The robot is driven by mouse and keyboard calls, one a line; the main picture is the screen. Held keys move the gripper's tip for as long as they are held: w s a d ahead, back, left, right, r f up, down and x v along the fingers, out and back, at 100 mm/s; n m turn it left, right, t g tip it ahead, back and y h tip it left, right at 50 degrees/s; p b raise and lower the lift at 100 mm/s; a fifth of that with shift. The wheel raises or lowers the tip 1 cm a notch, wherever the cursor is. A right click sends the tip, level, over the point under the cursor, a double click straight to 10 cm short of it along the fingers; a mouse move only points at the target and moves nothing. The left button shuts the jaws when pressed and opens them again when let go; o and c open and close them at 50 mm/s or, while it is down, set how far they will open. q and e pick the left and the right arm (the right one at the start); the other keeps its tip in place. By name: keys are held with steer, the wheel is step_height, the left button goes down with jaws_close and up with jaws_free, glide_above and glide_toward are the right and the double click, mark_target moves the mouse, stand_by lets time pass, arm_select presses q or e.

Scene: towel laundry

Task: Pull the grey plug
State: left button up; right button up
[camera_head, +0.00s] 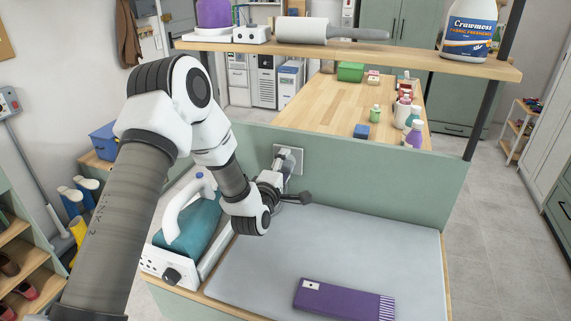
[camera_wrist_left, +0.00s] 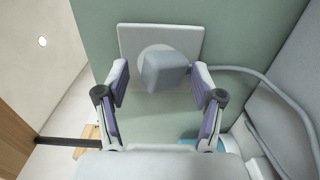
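The grey plug (camera_wrist_left: 165,72) sits in a pale socket plate (camera_wrist_left: 135,38) on the green panel, with a grey cord running off to the right. My left gripper (camera_wrist_left: 160,88) is open, with its two fingers on either side of the plug and a visible gap to each. In the head view my left gripper (camera_head: 283,172) is at the wall socket (camera_head: 296,155) and hides most of the plug. The iron (camera_head: 192,220), teal and white, stands on a white base at the left. My right gripper is not in view.
A folded purple towel (camera_head: 340,299) lies on the grey ironing pad (camera_head: 390,245), which is otherwise clear. A wooden shelf (camera_head: 400,60) above the panel holds a white bottle (camera_head: 468,28) and a lint roller (camera_head: 305,30).

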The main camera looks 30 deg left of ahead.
mark_target(284, 169)
arm_select(q)
steer(key=shift+f, duration=0.15)
steer(key=shift+b, duration=0.4)
steer(key=shift+f, duration=0.1)
steer(key=shift+f+b, duration=0.15)
steer(key=shift+b, duration=0.25)
stand_by(0.4)
jaws_close()
steer(key=shift+b+v, duration=0.3)
steer(key=shift+v, duration=2.75)
